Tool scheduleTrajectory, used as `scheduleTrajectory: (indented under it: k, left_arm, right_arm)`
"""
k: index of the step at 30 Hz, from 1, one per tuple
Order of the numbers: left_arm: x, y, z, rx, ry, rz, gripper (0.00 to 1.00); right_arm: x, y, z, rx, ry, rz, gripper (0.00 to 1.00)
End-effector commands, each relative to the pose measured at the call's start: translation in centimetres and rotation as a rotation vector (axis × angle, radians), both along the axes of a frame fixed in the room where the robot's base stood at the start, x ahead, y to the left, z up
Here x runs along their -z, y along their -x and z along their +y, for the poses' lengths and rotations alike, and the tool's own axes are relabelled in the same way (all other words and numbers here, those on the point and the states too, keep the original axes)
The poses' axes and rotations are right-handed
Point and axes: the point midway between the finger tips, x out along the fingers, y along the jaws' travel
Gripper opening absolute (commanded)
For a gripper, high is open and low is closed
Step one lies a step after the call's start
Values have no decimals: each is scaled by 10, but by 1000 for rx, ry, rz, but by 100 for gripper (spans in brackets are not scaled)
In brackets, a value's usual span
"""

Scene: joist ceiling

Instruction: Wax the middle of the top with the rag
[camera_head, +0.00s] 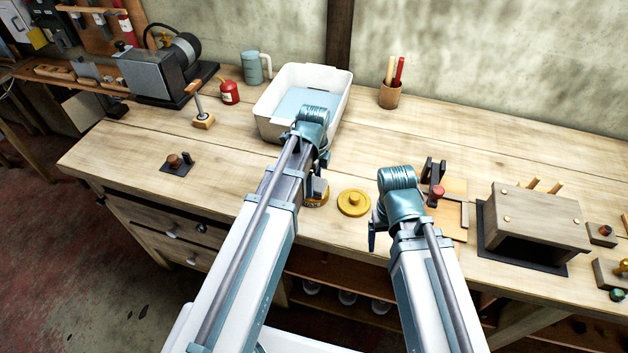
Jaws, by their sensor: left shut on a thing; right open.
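The pale wooden bench top (225,160) stretches across the view, its middle partly behind my arms. My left gripper (318,188) is low over the bench, mostly hidden by its own arm. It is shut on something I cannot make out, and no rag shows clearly.
A white tub (263,117) with a pale blue area inside stands behind my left arm. A red can (229,92), a blue mug (256,68), a grinder (160,70) and a pencil cup (389,96) stand farther back. Back right is clear.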

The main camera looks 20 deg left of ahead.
Motion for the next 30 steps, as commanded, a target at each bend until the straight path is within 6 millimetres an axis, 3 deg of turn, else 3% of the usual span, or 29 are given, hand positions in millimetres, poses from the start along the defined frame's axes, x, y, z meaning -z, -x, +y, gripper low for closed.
scheduleTrajectory:
  k: [17, 30]
  left_arm:
    - [-1, 2, 0, 0, 1, 3, 32]
    - [-33, 1, 0, 0, 0, 2, 32]
  right_arm:
    - [-1, 0, 0, 0, 0, 0, 84]
    - [-33, 0, 0, -1, 0, 0, 84]
